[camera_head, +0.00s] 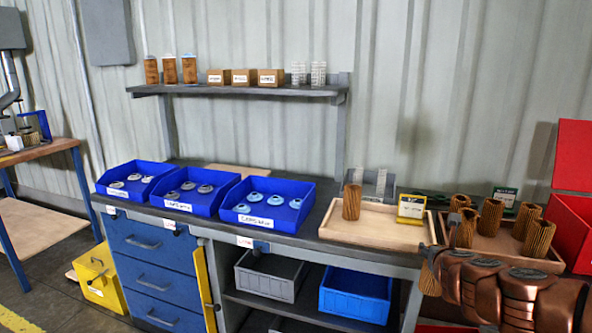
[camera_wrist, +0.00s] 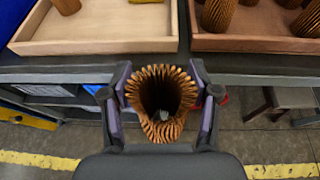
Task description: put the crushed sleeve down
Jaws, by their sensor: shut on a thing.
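My gripper (camera_wrist: 161,92) is shut on a brown pleated sleeve (camera_wrist: 165,131), one finger on each side. Its open end faces the wrist camera and its rim looks uneven, narrower toward the bottom of the picture. In the head view the held sleeve (camera_head: 429,284) hangs in front of the bench's front edge, at the lower right, partly hidden by my gripper (camera_head: 433,256).
Blue bins (camera_head: 268,202) with end caps stand on the bench's left. A red bin (camera_head: 572,228) stands at the far right. A shelf (camera_head: 240,90) hangs above. The pale tray has bare floor around its one sleeve. A stool (camera_wrist: 285,100) shows below the bench.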

